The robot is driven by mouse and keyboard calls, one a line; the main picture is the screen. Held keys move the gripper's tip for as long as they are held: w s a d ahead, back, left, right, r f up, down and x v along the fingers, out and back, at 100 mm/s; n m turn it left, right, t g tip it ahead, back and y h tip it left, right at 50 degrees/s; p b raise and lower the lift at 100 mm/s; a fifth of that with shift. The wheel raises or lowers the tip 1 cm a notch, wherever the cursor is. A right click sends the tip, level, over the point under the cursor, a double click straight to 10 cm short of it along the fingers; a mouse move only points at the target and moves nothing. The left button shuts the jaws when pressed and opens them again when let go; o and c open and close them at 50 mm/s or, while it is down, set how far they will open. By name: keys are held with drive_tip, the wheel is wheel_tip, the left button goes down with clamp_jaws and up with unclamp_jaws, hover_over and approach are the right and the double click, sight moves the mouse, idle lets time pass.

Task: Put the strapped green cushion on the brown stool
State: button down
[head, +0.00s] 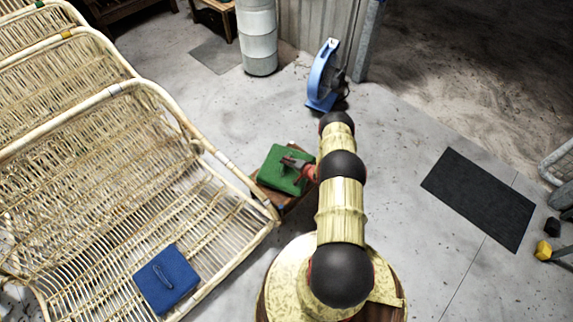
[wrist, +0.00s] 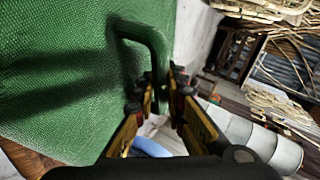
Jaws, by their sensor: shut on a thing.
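The green cushion (head: 282,172) is over the brown stool (head: 274,197) in the head view. Some of the stool's brown surface shows at the cushion's left and near sides. I cannot tell whether the cushion rests on it or is just above it. My gripper (head: 297,163) is at the cushion's right side, shut on its strap. In the wrist view the green cushion (wrist: 60,75) fills the left, and its dark strap (wrist: 150,42) runs down between the fingers of my gripper (wrist: 160,98). Brown wood of the stool (wrist: 25,160) shows at the lower left.
A rattan bench (head: 110,215) stands close left of the stool, with a blue cushion (head: 166,278) on its seat. A blue fan-like object (head: 323,77) and a pale drum (head: 259,40) stand behind. A black mat (head: 478,198) lies on open floor at right.

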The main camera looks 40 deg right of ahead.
drive_tip(key=shift+f, duration=0.35)
drive_tip(key=shift+r, duration=0.1)
drive_tip(key=c, duration=1.9)
unclamp_jaws()
drive_tip(key=shift+o, duration=0.4)
